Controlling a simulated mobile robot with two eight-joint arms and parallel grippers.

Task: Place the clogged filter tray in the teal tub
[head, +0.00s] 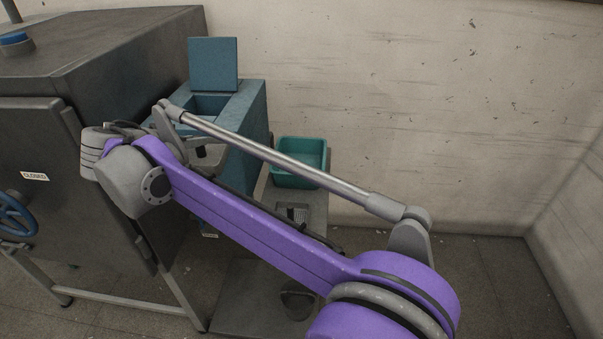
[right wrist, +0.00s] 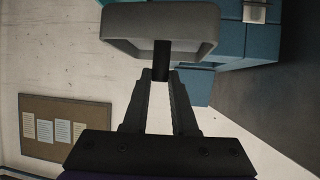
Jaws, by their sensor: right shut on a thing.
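The teal tub (head: 300,178) stands near the wall, on the far side of my purple right arm, which hides part of its front. In the right wrist view my right gripper (right wrist: 161,78) is shut on the short dark handle of a grey rectangular tray (right wrist: 125,22), which I take to be the filter tray. The tray is held up beyond the fingertips; clogging cannot be made out. In the head view my right arm reaches to the blue box, and its gripper is mostly hidden there. My left gripper is not in view.
A blue box (head: 247,112) with its lid (head: 213,64) raised adjoins the large dark machine (head: 110,50). A small slotted piece (head: 293,212) lies on a grey surface below the tub. A notice board (right wrist: 66,128) hangs on the wall. The floor at right is clear.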

